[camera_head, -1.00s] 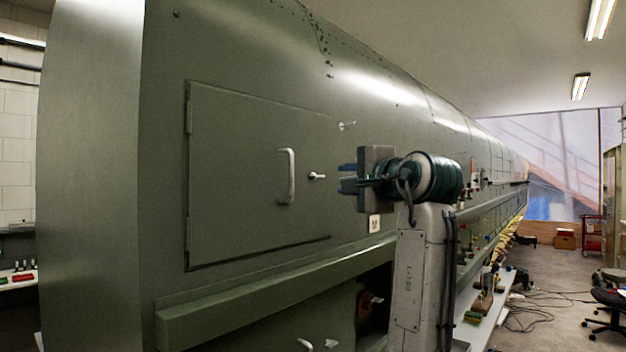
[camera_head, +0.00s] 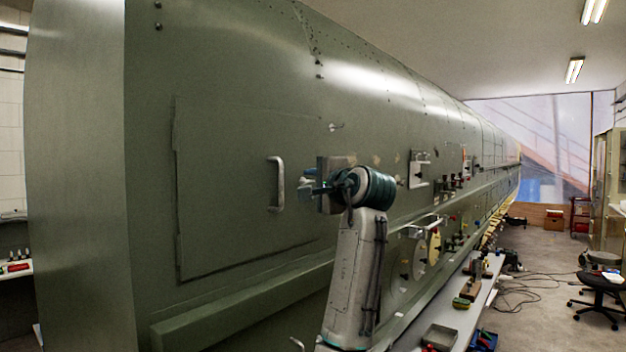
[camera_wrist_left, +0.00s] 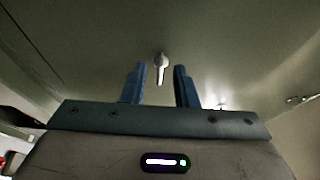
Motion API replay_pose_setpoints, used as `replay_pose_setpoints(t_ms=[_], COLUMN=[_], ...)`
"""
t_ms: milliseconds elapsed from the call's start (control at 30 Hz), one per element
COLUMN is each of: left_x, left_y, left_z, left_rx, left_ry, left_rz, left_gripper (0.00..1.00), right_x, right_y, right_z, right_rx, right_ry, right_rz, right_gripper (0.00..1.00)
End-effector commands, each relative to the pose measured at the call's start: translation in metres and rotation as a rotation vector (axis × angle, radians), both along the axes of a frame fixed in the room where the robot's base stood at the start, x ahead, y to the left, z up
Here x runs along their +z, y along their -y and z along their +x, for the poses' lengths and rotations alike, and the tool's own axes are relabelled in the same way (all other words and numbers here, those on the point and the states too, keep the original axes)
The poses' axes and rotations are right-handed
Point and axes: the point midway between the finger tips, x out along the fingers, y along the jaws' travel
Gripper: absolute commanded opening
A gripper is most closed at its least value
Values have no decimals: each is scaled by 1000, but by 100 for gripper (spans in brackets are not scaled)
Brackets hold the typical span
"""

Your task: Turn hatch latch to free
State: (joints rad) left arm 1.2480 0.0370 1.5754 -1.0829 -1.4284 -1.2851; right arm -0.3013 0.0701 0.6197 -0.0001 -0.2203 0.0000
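The green hatch (camera_head: 225,215) lies flat in the fuselage side in the head view, with a pale bar handle (camera_head: 276,185) near its right edge. The hatch latch (camera_wrist_left: 161,66) is a small metal lever, seen in the left wrist view just beyond and between my left fingertips. In the head view my gripper hides it. My left gripper (camera_head: 307,184) is at the hatch's right edge, right of the handle. In the wrist view its two blue fingers (camera_wrist_left: 160,72) are apart, with no visible contact on the latch. My right gripper is out of view.
A small pale fitting (camera_head: 335,127) sticks out of the skin above my gripper. A ledge (camera_head: 240,300) runs below the hatch. Brackets and discs (camera_head: 420,258) sit on the fuselage to the right. A bench (camera_head: 468,318) with tools stands below them.

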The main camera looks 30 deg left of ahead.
Motion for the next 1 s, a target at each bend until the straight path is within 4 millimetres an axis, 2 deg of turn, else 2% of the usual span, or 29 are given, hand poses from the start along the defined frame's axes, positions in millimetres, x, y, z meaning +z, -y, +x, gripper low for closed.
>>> replay_pose_setpoints(t_ms=[100,233,667,1000], left_x=[0,0,-4,-10], left_y=[0,0,0,0], left_z=[0,0,0,0], left_rx=[0,0,2,1], left_ry=[0,0,37,259], left_rz=[0,0,-4,-21], left_gripper=[24,0,0,0], right_x=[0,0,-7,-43], right_y=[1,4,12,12], right_z=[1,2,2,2], right_rx=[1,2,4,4], right_ry=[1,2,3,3], right_rz=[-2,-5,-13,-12], right_gripper=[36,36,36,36])
